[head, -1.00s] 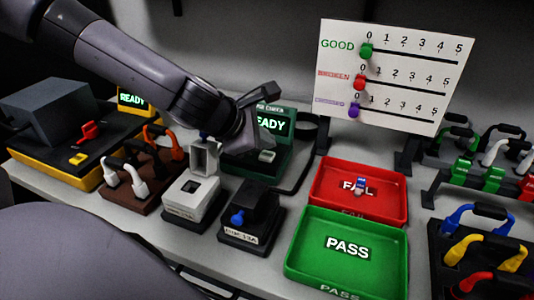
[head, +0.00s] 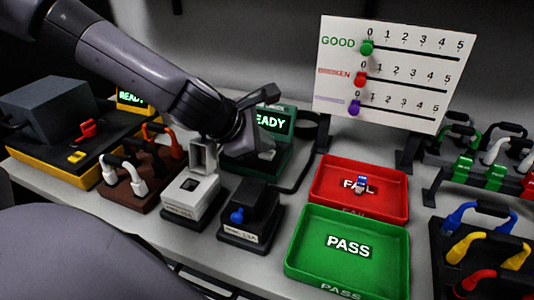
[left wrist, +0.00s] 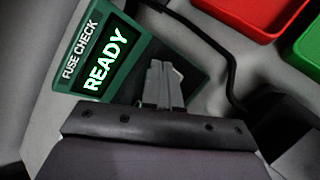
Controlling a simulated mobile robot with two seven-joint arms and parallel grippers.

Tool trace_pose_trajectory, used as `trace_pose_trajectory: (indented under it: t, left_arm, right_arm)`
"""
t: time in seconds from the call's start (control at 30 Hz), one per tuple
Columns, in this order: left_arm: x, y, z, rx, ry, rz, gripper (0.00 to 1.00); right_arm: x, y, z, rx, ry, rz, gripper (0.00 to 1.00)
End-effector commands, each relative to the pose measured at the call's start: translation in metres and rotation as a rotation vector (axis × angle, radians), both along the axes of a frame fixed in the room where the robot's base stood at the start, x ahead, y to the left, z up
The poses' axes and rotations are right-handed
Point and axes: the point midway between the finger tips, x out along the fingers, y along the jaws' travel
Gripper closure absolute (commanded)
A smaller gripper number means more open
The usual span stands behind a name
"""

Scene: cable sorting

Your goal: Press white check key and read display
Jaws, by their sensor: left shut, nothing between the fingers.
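The green fuse check tester (head: 281,139) stands at the back middle of the table, partly behind my left arm. Its display reads READY in green (head: 271,123), and it reads READY in the left wrist view (left wrist: 104,60) too. My left gripper (head: 267,155) is over the tester's front part. In the left wrist view its light grey fingers (left wrist: 163,82) are shut and empty, just right of the display. Whether the fingertips touch the tester I cannot tell. My right gripper is not in view.
A grey-white fuse station (head: 190,195) and a black one with a blue knob (head: 250,208) stand in front of the tester. A red FAIL tray (head: 335,185) and green PASS tray (head: 345,270) lie to the right. A dark cable curves beside the tester.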

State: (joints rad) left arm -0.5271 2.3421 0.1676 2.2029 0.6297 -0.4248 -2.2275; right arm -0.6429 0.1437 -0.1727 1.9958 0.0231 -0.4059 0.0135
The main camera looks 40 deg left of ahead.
Motion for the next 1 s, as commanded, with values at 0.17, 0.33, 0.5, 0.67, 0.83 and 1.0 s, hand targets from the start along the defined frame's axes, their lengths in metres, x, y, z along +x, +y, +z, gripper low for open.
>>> trace_pose_trajectory:
  t: [0.17, 0.33, 0.5, 0.67, 0.83, 1.0]
  left_arm:
    - [0.0001, 0.0000, 0.0003, 0.000, 0.000, 0.000, 1.00]
    - [0.0000, 0.0000, -0.0002, 0.000, 0.000, 0.000, 1.00]
    - [0.0001, 0.0000, -0.0022, 0.000, 0.000, 0.000, 1.00]
    - [0.0001, 0.0000, -0.0042, 0.001, 0.000, 0.000, 1.00]
    - [0.0000, 0.0000, -0.0063, 0.001, 0.000, 0.000, 1.00]
    - [0.0000, 0.0000, -0.0085, 0.001, 0.000, 0.000, 1.00]
  right_arm:
    - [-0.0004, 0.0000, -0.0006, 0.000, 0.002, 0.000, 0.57]
    - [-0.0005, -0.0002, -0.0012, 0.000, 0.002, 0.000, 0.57]
    - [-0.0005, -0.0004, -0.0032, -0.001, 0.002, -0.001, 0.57]
    - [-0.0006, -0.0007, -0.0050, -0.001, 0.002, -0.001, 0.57]
    - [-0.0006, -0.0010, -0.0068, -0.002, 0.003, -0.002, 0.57]
    - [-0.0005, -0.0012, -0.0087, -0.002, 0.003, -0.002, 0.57]
